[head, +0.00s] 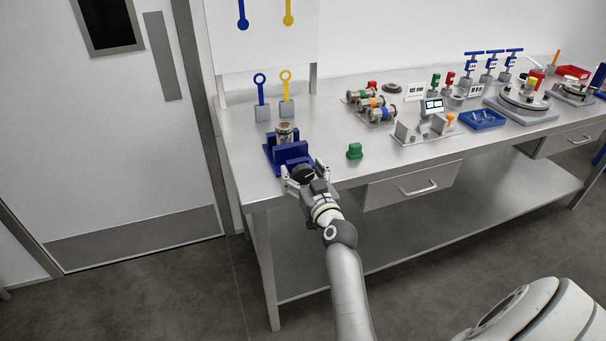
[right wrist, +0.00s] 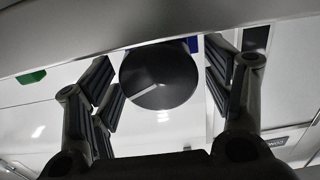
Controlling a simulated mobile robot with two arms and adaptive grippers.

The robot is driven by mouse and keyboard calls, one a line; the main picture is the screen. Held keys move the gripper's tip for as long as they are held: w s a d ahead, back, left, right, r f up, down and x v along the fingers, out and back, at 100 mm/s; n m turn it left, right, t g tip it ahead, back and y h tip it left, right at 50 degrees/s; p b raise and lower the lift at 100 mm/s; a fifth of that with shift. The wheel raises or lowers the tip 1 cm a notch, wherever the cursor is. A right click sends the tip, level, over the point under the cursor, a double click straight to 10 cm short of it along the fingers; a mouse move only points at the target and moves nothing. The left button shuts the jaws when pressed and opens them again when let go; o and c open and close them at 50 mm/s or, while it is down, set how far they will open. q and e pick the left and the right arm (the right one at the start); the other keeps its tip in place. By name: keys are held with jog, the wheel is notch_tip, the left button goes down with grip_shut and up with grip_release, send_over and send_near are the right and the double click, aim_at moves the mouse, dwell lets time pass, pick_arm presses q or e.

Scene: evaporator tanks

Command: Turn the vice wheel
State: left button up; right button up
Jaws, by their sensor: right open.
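A blue vice (head: 291,153) stands at the left front corner of the metal bench, with a round metallic part (head: 286,132) in it. Its black wheel (head: 303,172) faces the bench's front edge. In the right wrist view the wheel (right wrist: 160,76) is a dark disc with a pale line on it. My right gripper (head: 305,175) is open, its fingers on either side of the wheel. In the wrist view gaps show between the wheel and the fingers; whether any finger touches it, I cannot tell. My left gripper is out of view.
A green block (head: 354,151) sits right of the vice. Blue and yellow ring-topped tools (head: 261,90) stand in grey blocks behind it. Further right are colored pipe fittings (head: 372,105), a grey fixture (head: 428,130) and a blue tray (head: 483,120).

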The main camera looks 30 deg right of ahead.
jog(key=c, duration=1)
jog(key=shift+m+p, duration=0.55)
jog(key=shift+m, duration=0.45)
jog(key=o, duration=1)
jog(key=v, duration=1.2)
jog(key=shift+d, duration=0.1)
